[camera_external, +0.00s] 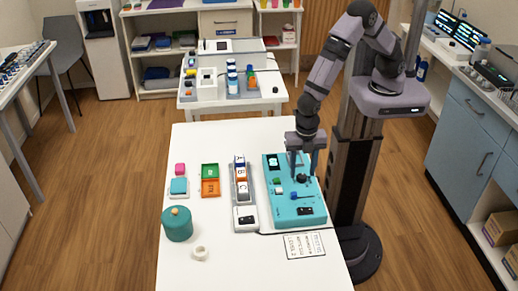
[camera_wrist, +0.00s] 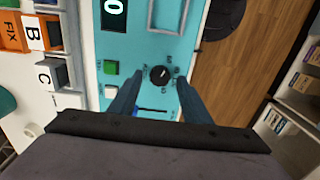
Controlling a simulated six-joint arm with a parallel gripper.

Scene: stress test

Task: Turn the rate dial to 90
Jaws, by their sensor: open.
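The teal control panel (camera_external: 300,211) lies on the right part of the white table, and it fills the middle of the wrist view (camera_wrist: 175,46). The black rate dial (camera_wrist: 160,75) is a round knob with small marks around it; it also shows in the external view (camera_external: 302,178). A display (camera_wrist: 114,14) on the panel shows a 0, partly cut off by the frame edge. My gripper (camera_external: 303,172) is above the panel at the dial. In the wrist view its two fingers (camera_wrist: 155,88) are apart, one on each side of the dial; contact cannot be told.
Green (camera_wrist: 110,67) and white (camera_wrist: 111,92) buttons sit beside the dial, with a blue slider (camera_wrist: 151,110) near it. A grey rack with lettered blocks (camera_external: 242,185) stands left of the panel. A teal canister (camera_external: 177,225) and a printed card (camera_external: 305,245) are on the table.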

